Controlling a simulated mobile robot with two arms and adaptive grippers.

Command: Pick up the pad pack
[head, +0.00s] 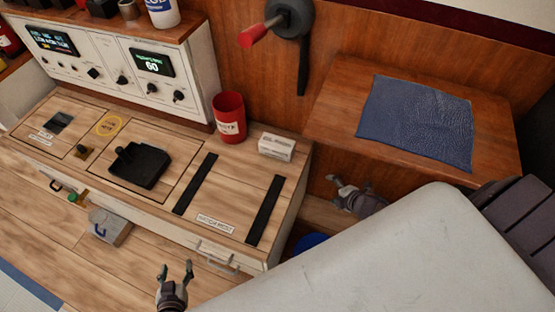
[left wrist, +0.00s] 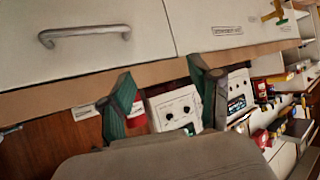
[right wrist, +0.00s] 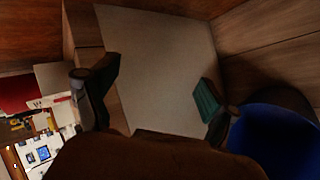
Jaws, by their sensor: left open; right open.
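A small white box (head: 276,147) with a printed label lies on the wooden counter, right of the red cup; the print is too small to read, and it may be the pad pack. A grey case with a blue handle (head: 110,229) sits lower, in front of the counter. My left gripper (head: 175,271) is open and empty in front of the counter, below the drawer handle. My right gripper (head: 339,192) is open and empty, right of the counter's end and below the side shelf. Neither gripper touches the white box.
A red cup (head: 229,118) stands close beside the box. Two black strips (head: 264,211) and a black tray (head: 139,165) are on the counter (head: 230,198). A red-handled lever (head: 262,33) is on the wall above. A blue pad (head: 416,122) lies on the side shelf. A drawer handle (left wrist: 85,32) sticks out.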

